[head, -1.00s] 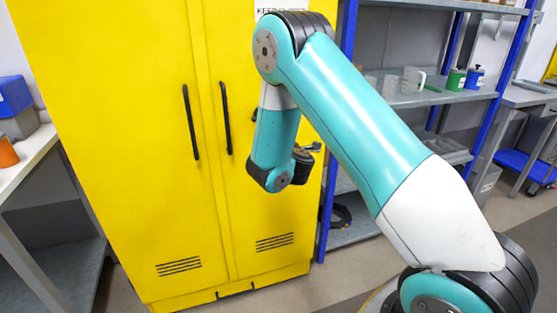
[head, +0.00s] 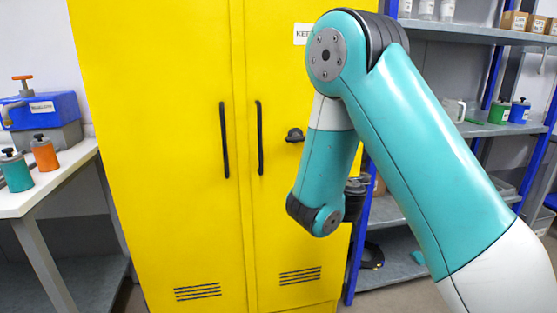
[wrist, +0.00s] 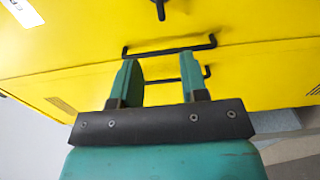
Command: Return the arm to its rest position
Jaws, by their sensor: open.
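My gripper (wrist: 159,82) shows in the wrist view with its two green fingers apart and nothing between them. It faces the yellow cabinet (wrist: 240,75), whose black handles lie beyond the fingertips. In the head view my teal and white arm is bent at the elbow and its forearm hangs down in front of the yellow cabinet (head: 190,220). The gripper itself is hidden behind the wrist there. Both cabinet doors look shut, with two vertical handles and a black knob (head: 295,135).
A white table (head: 60,180) at the left holds a blue box (head: 55,108), a green canister (head: 15,172) and an orange canister (head: 44,153). A blue-framed shelf (head: 480,130) with containers stands at the right, behind my arm. Floor shows at the lower right.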

